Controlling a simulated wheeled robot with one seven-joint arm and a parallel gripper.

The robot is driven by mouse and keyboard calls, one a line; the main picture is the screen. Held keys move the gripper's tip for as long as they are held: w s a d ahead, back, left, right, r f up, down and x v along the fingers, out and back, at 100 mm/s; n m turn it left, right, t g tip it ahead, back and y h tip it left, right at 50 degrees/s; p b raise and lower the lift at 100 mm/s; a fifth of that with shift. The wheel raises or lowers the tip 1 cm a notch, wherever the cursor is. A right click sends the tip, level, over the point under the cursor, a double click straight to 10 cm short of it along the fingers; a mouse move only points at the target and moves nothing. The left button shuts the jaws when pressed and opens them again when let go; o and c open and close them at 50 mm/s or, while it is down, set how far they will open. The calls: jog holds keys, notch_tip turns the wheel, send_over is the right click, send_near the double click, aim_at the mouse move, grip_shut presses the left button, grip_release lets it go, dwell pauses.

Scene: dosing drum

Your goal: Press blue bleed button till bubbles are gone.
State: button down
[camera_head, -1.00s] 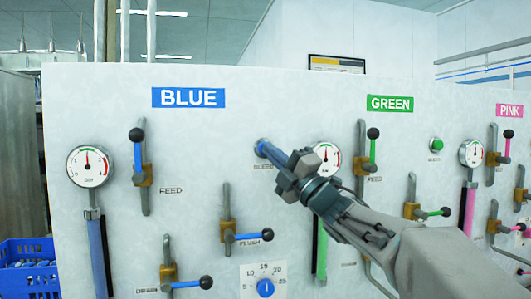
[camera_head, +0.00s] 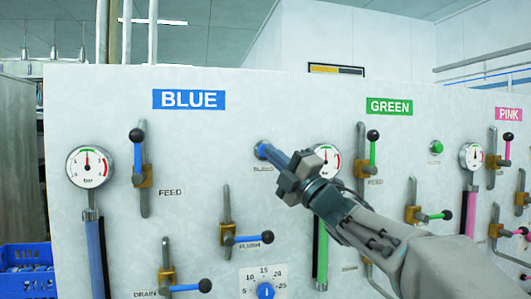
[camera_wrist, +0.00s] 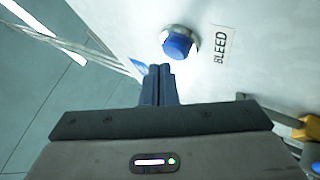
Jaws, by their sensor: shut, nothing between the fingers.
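The blue bleed button (camera_head: 261,149) sits in a metal collar on the white panel, above the "BLEED" label. It shows whole in the wrist view (camera_wrist: 178,45), with its label beside it. My gripper (camera_head: 270,153) is shut and empty. Its blue-tinted fingertips (camera_wrist: 160,70) point at the panel close by the button, and in the wrist view they appear just below it. I cannot tell whether they touch it. The blue sight tube (camera_head: 96,255) hangs under the blue gauge (camera_head: 90,166), whose needle points about straight up. Bubbles cannot be made out in the tube.
The blue section has feed (camera_head: 138,160), flush (camera_head: 240,240) and drain (camera_head: 180,287) levers and a blue dial (camera_head: 265,291). The green gauge (camera_head: 325,160) and green feed lever (camera_head: 372,150) are close to my wrist. A blue crate (camera_head: 25,258) stands at left.

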jog(key=shift+w+a, duration=0.1)
jog(key=shift+w, duration=0.25)
jog(key=shift+w+a, duration=0.1)
jog(key=shift+w, duration=0.35)
dwell(0.7)
jog(key=shift+s+b, duration=0.1)
jog(key=shift+b, duration=0.2)
jog(key=shift+s+d+b, duration=0.25)
jog(key=shift+s+b, duration=0.35)
jog(key=shift+s, duration=0.15)
jog(key=shift+s, duration=0.1)
jog(key=shift+s+d+b, duration=0.2)
jog(key=shift+s+b, duration=0.3)
jog(key=shift+s, duration=0.25)
jog(key=shift+s+d+b, duration=0.25)
jog(key=shift+s+b, duration=0.3)
jog(key=shift+s, duration=0.25)
jog(key=shift+s+d+b, duration=0.2)
jog(key=shift+s+b, duration=0.3)
jog(key=shift+s, duration=0.25)
